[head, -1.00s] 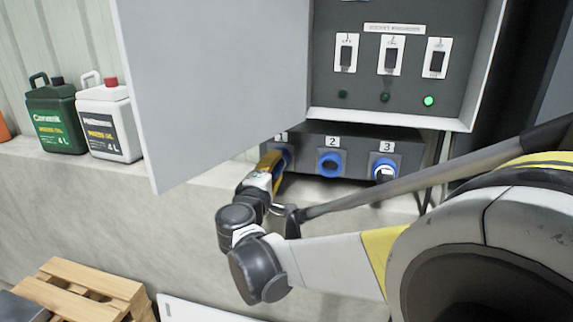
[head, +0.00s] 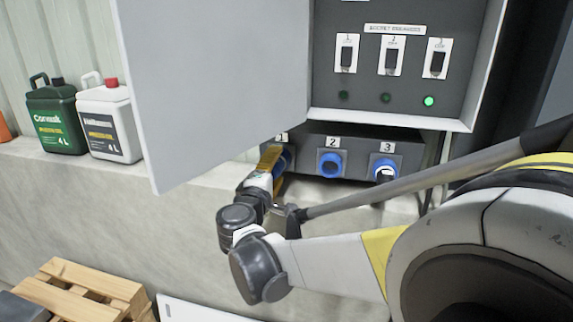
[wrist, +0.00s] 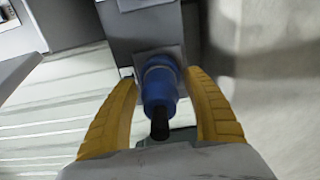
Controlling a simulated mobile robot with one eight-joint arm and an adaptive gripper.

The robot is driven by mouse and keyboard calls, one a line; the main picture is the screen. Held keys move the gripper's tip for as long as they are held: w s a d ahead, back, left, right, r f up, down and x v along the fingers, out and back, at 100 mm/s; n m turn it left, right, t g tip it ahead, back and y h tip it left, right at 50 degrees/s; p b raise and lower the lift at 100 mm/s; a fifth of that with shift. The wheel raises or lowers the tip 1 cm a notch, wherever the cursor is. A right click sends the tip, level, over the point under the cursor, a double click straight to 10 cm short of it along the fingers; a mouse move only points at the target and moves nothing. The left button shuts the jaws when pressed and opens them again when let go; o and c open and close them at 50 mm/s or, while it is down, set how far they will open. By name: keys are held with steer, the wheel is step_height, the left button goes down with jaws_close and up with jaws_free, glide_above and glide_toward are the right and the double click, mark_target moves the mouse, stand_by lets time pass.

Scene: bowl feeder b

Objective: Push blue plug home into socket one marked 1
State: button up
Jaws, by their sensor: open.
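Socket one (head: 289,150), under the mark 1, is at the left end of the grey socket box (head: 313,146), partly hidden behind my gripper. In the wrist view the blue plug (wrist: 158,92), with a black cable end, is at the socket's square plate (wrist: 172,58) and lines up with it. Whether it is fully seated I cannot tell. My gripper (wrist: 165,100) is open, its yellow fingers on both sides of the plug with gaps. It also shows in the head view (head: 271,160) in front of socket one.
Socket 2 (head: 331,164) is blue with its cover closed. The open grey cabinet door (head: 215,80) hangs close above my gripper. Canisters (head: 108,125) stand on the ledge; a pallet (head: 85,290) is below.

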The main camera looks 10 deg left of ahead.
steer(key=s+a, duration=0.1)
steer(key=s, duration=1)
steer(key=s+d+f+m+g+h+b, duration=0.1)
steer(key=s+d+f+m+g, duration=0.15)
steer(key=d, duration=0.65)
steer(key=s+d+f+m+g+h+b, duration=0.1)
steer(key=d+f+m+g, duration=0.2)
steer(key=d, duration=0.6)
steer(key=s+d+f+m+g+b, duration=0.1)
steer(key=s+d+f+m+g, duration=0.15)
steer(key=d, duration=0.65)
steer(key=s+d+f+m+g+y+b, duration=0.1)
steer(key=s+d+f+m, duration=0.2)
steer(key=s, duration=0.4)
steer(key=s+d+f+m+g+y, duration=0.1)
steer(key=s+d+f+m+y, duration=0.1)
steer(key=s+f+m, duration=0.4)
steer(key=shift+s+d+g+y+b, duration=0.3)
steer(key=shift+s+d+g+b, duration=0.1)
steer(key=shift+s+d, duration=0.25)
steer(key=shift+w+f, duration=0.1)
